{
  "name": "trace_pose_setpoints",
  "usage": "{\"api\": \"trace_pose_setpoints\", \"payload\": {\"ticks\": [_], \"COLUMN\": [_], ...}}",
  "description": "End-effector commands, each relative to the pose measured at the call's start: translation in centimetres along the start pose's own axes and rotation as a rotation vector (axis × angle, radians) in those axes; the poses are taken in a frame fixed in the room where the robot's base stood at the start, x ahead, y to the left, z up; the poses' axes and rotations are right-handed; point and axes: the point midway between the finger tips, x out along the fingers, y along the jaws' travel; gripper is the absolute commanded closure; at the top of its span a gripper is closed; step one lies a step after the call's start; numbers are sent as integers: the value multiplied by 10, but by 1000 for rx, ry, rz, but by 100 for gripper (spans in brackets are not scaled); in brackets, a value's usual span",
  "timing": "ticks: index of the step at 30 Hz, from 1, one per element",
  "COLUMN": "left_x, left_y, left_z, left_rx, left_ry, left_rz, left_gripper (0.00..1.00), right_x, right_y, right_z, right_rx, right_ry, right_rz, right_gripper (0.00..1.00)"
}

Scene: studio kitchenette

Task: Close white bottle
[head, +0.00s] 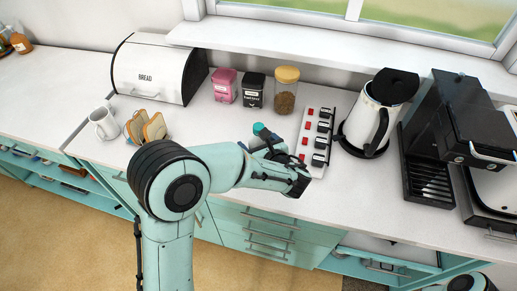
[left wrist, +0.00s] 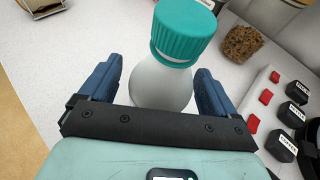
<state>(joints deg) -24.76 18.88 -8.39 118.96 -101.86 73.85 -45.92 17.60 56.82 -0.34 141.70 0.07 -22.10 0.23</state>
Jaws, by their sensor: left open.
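The white bottle (left wrist: 160,82) stands upright on the counter, with its teal screw cap (left wrist: 184,32) on top; I cannot tell whether the cap is fully tightened. In the head view only the teal cap (head: 258,128) shows clearly, and my arm and gripper hide most of the body. My left gripper (head: 268,146) is open at the bottle. In the left wrist view its two blue fingers (left wrist: 159,68) stand on either side of the white body, below the cap. My right gripper is not in view.
Behind are a pink canister (head: 225,87), a black canister (head: 253,90) and a glass jar (head: 285,97). A kettle (head: 372,118) is further right, a toast rack (head: 147,128) left. Counter between toast rack and bottle is clear.

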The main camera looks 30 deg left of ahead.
Motion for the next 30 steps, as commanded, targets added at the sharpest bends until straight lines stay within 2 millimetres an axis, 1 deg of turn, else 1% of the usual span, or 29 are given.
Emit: {"api": "trace_pose_setpoints", "payload": {"ticks": [1,4,14,15,17,18,19,20,21,27,30], "left_x": [6,11,11,11,11,11,11,11,11,11,9], "left_y": [0,0,0,0,0,0,0,0,-1,-1,-1], "left_z": [0,0,0,0,0,0,0,0,0,1,6], "left_rx": [1,1,1,1,1,1,1,1,0,0,-3], "left_ry": [0,0,0,0,0,0,0,0,-1,-1,-2], "left_rz": [1,-1,-2,-2,-2,-2,-2,-2,-2,-2,-3], "left_gripper": [10,10,10,23,42,55,65,68,73,73,73], "right_x": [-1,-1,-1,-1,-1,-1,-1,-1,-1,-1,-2], "right_y": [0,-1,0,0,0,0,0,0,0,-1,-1], "right_z": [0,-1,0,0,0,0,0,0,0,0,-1], "right_rx": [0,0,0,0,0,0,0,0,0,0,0], "right_ry": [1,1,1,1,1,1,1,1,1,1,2], "right_rz": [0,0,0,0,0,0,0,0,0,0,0], "right_gripper": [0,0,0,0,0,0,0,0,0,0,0]}}
